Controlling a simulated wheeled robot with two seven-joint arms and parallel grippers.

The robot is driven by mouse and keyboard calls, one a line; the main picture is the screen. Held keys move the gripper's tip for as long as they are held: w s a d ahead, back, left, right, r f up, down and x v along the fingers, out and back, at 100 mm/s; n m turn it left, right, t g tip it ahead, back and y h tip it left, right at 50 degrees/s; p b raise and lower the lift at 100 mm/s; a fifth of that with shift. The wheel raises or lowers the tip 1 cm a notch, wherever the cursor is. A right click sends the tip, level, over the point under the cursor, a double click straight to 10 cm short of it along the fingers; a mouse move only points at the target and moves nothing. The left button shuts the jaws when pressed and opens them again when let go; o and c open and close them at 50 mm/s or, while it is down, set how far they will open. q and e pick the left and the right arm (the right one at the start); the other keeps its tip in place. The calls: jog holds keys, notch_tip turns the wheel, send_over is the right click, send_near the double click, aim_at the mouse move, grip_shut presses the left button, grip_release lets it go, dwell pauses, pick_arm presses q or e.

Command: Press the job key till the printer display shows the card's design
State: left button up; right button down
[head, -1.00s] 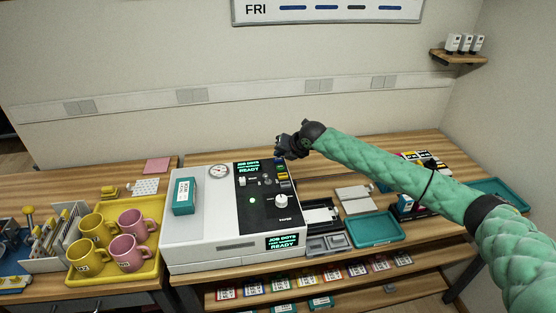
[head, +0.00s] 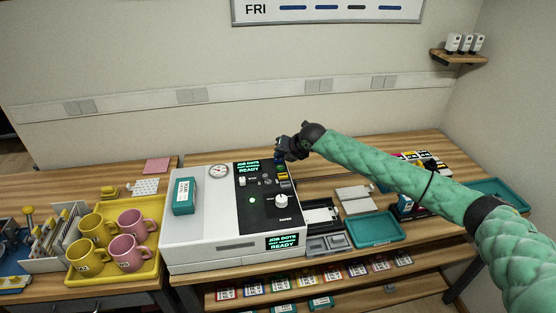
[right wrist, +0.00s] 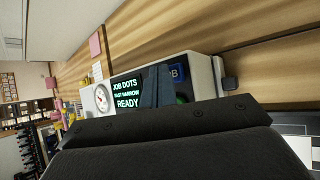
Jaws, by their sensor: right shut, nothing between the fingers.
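The white printer (head: 205,235) has a black control panel. Its upper display (head: 248,167) reads JOB DOTS and READY, and so does the front display (head: 283,241). In the right wrist view the upper display (right wrist: 127,94) also has a line FAST NARROW. The blue job key (right wrist: 177,73) shows beside that display, partly hidden by my fingers. My right gripper (head: 281,156) is shut and empty, its tips at the key by the panel's top right corner; I cannot tell whether they touch it. A teal block with a white card (head: 185,190) stands on the printer, its print too small to read.
A yellow tray (head: 103,279) with yellow and pink mugs (head: 131,247) stands left of the printer. A teal tray (head: 373,229) lies to the right. A shelf below holds several coloured cartridges (head: 306,276). Bare wood shows behind the printer's right side.

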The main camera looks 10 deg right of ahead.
aim_at(280, 160)
jog(key=shift+f, duration=0.25)
jog(key=shift+r, duration=0.15)
dwell(0.4)
jog(key=shift+r+p, duration=0.5)
jog(key=shift+r, duration=0.25)
jog(key=shift+r, duration=0.1)
jog(key=shift+r+p, duration=1.45)
jog(key=shift+r, duration=0.95)
